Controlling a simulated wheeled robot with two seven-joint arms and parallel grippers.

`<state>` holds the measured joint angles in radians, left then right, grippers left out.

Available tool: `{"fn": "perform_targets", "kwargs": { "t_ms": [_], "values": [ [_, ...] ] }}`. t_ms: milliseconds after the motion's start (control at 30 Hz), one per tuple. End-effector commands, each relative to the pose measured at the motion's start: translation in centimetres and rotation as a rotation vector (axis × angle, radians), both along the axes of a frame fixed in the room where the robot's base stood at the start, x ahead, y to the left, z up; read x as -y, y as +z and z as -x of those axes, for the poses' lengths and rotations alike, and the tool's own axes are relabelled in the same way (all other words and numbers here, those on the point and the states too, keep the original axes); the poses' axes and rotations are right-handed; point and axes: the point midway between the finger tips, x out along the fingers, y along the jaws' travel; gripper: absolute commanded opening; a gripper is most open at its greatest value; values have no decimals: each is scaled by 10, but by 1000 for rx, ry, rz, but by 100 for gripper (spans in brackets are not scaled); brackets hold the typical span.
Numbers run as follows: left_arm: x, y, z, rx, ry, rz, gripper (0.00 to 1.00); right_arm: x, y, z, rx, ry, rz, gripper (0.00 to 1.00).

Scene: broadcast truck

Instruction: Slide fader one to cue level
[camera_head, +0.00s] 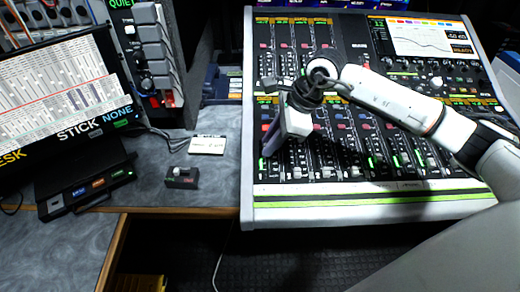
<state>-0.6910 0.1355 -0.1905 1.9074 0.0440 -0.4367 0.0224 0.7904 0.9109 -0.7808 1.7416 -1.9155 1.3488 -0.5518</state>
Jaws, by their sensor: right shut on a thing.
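The mixing console (349,210) has a white frame and fills the right half of the head view, with a row of faders (374,160) along its lower part. My right arm reaches in from the right across the console. My right gripper (272,146) points down at the left end of the fader row and is shut on a fader there, which I take to be fader one. The fader's cap is hidden by the fingers, so its exact level cannot be read. My left gripper is out of view.
Left of the console, a desk holds a small control box (182,177), a white card (208,145) and a black button box (86,176). A monitor (62,88) stands at the far left. A screen (430,37) is set in the console's upper right.

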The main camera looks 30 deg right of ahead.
Motion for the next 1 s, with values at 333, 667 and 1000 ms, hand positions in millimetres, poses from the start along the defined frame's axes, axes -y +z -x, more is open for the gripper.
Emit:
{"fn": "perform_targets", "kwargs": {
  "t_ms": [333, 667, 1000],
  "values": [
    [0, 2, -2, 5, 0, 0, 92, -2, 1, -1, 0, 2, -1, 38],
    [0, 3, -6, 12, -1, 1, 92, 1, 8, 1, 1, 3, 0, 38],
    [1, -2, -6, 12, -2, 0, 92, 20, 66, 18, 4, 1, 1, 38]
  ]
}}
